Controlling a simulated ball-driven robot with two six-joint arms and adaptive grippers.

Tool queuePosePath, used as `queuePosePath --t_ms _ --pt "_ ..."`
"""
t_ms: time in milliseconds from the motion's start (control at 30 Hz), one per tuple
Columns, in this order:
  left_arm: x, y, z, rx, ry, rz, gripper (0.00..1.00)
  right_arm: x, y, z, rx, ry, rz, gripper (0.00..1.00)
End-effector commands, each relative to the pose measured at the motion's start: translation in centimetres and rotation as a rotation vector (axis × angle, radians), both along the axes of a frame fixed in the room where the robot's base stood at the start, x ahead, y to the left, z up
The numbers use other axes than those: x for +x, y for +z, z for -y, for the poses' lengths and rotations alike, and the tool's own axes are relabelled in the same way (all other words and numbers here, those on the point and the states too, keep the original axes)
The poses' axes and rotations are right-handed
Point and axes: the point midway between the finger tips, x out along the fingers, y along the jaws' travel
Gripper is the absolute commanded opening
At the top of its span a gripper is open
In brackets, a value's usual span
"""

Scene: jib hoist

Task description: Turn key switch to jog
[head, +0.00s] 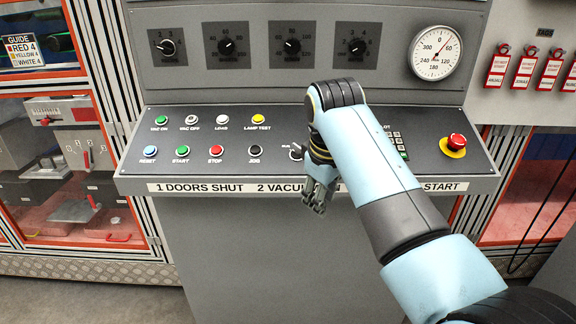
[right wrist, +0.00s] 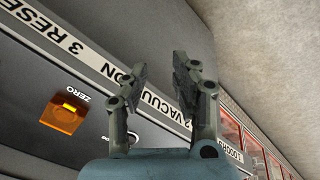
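The key switch (head: 296,152) is on the sloped console just right of the black JOG button (head: 254,150). Only its left part and a bit of the "RUN" label show; my right arm covers the rest, so its setting cannot be read. My right gripper (head: 317,204) hangs at the console's front edge, just below and right of the key switch, fingers pointing down. In the right wrist view my right gripper (right wrist: 160,72) is open, with nothing between its fingers. The label strip lies behind the fingers. My left gripper is in neither view.
The console (head: 215,135) carries several coloured buttons and a red emergency stop (head: 456,143) at the right. A dial gauge (head: 435,53) and several knobs sit above. The right wrist view shows an orange ZERO cover (right wrist: 63,114). Free room lies in front of the console.

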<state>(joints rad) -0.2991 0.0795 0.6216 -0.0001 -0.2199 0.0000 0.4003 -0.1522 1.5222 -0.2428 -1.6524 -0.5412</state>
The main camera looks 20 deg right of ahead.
Motion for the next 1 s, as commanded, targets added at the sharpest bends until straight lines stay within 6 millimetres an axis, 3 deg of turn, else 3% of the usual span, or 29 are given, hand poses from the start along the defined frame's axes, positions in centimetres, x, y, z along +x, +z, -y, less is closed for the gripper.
queuePosePath --t_ms 33,100,200,300,433,800,1000 --pt "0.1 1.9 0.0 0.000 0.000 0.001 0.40 1.9 5.1 -0.5 0.008 -0.001 0.060 0.27" --pt "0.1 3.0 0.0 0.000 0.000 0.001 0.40 3.8 9.6 -1.1 0.019 0.000 0.129 0.27" --pt "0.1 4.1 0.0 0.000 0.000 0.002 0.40 5.6 13.8 -1.7 0.030 0.004 0.185 0.27" --pt "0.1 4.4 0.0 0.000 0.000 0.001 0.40 6.5 15.4 -1.8 0.032 0.006 0.209 0.27" --pt "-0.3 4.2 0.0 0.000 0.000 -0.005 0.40 7.1 14.4 -1.7 0.032 0.006 0.210 0.27" --pt "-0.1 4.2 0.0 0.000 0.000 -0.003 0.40 10.3 8.0 -1.3 0.033 0.006 0.210 0.27" --pt "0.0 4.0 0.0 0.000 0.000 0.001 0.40 11.3 6.1 -1.2 0.032 0.005 0.210 0.27"
